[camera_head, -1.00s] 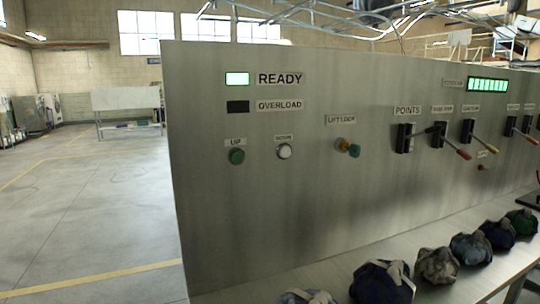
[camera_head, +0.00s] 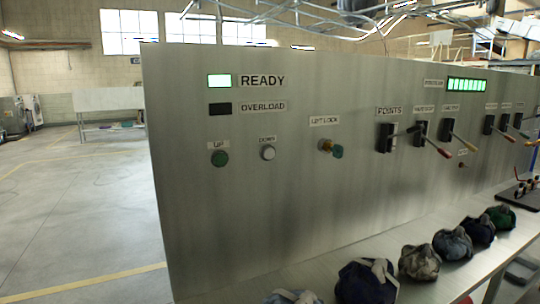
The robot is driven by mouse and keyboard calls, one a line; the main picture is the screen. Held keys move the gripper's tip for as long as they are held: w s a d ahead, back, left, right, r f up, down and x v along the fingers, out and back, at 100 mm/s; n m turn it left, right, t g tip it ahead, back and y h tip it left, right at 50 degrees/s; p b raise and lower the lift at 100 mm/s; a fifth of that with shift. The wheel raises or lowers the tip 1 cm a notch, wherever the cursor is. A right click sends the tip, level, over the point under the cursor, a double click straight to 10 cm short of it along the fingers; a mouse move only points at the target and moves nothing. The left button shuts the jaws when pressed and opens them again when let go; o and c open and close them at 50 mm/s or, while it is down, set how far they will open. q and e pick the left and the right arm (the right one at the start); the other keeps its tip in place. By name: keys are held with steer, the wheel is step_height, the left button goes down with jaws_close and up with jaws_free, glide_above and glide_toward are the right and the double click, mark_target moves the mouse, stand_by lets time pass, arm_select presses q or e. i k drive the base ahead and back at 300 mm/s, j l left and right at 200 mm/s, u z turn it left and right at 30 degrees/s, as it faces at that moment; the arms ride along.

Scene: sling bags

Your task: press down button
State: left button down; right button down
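The down button (camera_head: 267,153) is a round white button on the grey metal panel, below a small label reading DOWN. The green up button (camera_head: 220,158) sits just to its left, below the UP label. Nothing covers either button. Neither of my grippers shows in the head view.
The panel (camera_head: 235,220) carries a lit READY lamp (camera_head: 219,81), a dark OVERLOAD lamp (camera_head: 219,109), a lift lock key switch (camera_head: 331,149) and several levers on the right. Several sling bags (camera_head: 419,262) lie on the shelf below. Open floor (camera_head: 80,210) lies left.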

mark_target(268, 153)
steer(key=k+j+z, duration=0.1)
steer(key=z, duration=0.35)
steer(key=k+j+z, duration=0.1)
steer(key=z, duration=0.35)
steer(key=k+j+z, duration=0.1)
steer(key=z, duration=0.35)
steer(key=j+z, duration=0.1)
steer(key=z, duration=0.15)
